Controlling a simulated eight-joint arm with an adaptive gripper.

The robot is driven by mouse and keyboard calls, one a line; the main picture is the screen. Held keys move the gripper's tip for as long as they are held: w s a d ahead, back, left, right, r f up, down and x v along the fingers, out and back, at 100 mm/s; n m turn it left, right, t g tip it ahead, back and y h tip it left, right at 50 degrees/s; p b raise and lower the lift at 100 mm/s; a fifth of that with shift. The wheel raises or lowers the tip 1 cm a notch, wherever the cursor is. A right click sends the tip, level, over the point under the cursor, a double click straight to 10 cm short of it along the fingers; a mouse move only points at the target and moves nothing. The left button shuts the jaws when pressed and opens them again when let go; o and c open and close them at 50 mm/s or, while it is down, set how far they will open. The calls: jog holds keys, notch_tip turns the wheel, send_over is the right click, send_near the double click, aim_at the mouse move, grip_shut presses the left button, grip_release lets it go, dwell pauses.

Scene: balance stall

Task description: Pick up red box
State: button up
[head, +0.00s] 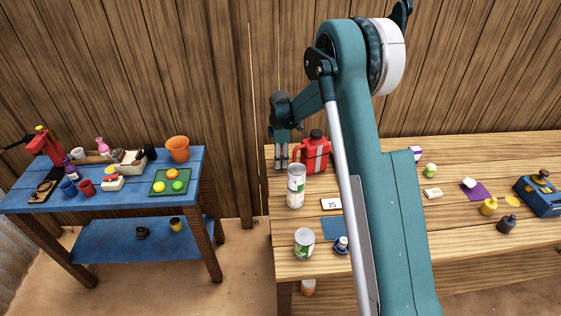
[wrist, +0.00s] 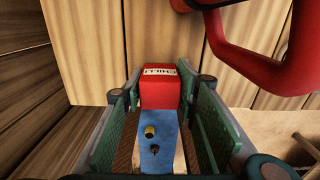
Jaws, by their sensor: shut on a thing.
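The red box (wrist: 160,86), with a white label and dark lettering, sits between my gripper's two green finger pads in the wrist view. My gripper (wrist: 160,100) is shut on it near the fingertips. In the head view my gripper (head: 281,160) points down at the far left corner of the wooden table, left of the red canister. I cannot make out the red box in the head view; the gripper and canister crowd that spot. Whether the box is clear of the tabletop cannot be told.
The red canister (head: 314,155) stands close right of my gripper; its handle (wrist: 262,75) looms in the wrist view. A tall can (head: 296,188) stands in front. The wooden table (head: 460,235) holds several small items. A blue table (head: 130,205) stands left, across a gap.

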notch_tip(320, 180, up, 9)
jog(key=shift+r+p, duration=0.1)
jog(key=shift+p, duration=0.4)
